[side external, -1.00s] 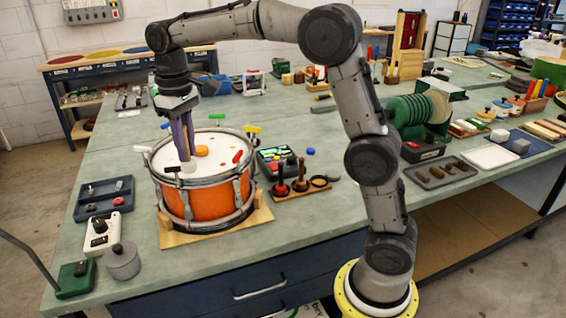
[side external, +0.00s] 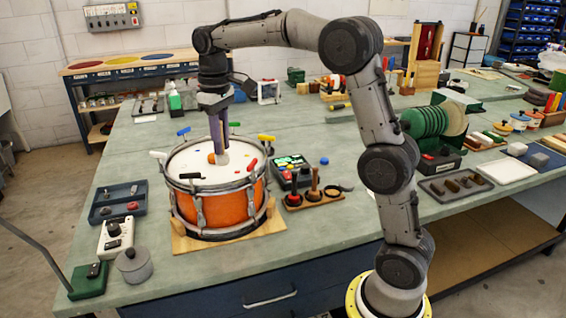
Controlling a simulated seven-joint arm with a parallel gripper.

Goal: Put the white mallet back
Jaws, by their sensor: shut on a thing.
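A drum (side external: 222,208) with an orange shell and a white head stands on a wooden base on the bench. A wooden mallet rack (side external: 318,200) stands right of the drum. It holds two upright mallets, one red and dark, one brown; its right-hand ring (side external: 339,190) looks empty.
Small red and blue pieces lie on the head. A dark box with a screen (side external: 290,164) stands behind the rack. A dark tray (side external: 117,203) lies left.

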